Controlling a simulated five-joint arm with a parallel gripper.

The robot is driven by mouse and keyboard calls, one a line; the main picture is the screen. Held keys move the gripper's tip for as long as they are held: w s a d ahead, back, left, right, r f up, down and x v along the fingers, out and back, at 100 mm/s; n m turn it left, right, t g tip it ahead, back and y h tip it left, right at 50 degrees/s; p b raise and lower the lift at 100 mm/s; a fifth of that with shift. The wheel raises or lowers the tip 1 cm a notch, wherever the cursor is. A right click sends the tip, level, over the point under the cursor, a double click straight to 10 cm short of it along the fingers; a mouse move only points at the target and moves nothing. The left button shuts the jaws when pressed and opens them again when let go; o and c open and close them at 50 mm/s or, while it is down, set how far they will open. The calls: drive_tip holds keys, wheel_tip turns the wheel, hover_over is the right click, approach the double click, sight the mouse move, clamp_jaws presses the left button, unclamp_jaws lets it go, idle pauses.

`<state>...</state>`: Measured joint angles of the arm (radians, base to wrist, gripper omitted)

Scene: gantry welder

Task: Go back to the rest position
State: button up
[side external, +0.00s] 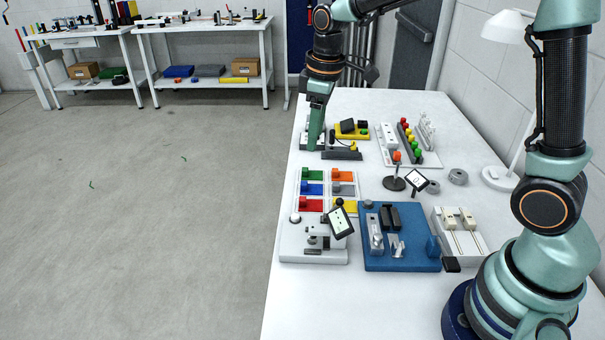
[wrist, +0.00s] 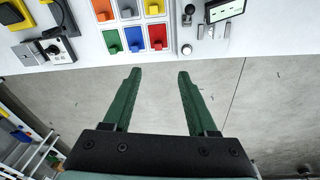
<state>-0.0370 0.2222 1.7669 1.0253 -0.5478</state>
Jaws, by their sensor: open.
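My gripper (side external: 316,128) points down near the left edge of the white table (side external: 278,290), in the far half, in the side external view. It overlaps a small white and dark device there, and I cannot tell its exact height. In the wrist view my gripper (wrist: 160,75) shows two green fingers wide apart, with nothing between them. The grey floor (wrist: 245,105) shows between and beyond them, past the table's edge. A panel of coloured blocks, with a red block (wrist: 157,37) at one corner, lies just past the fingertips in that view.
A white board (side external: 312,257) with a tilted display (side external: 340,222), a blue board (side external: 400,262) and a white slider unit (side external: 461,240) fill the near table. A yellow plate (side external: 352,135) lies beside my gripper. A lamp (side external: 510,28) stands at the right.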

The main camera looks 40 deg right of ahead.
drive_tip(key=s+r+m+t, duration=0.2)
drive_tip(key=s+m, duration=0.1)
drive_tip(key=s, duration=0.4)
drive_tip(key=s+d+r+m+t, duration=0.1)
drive_tip(key=s+r+m+t, duration=0.1)
drive_tip(key=s, duration=0.5)
drive_tip(key=shift+s+d+r+m, duration=0.35)
drive_tip(key=shift+r+m, duration=0.25)
drive_tip(key=shift+m, duration=0.3)
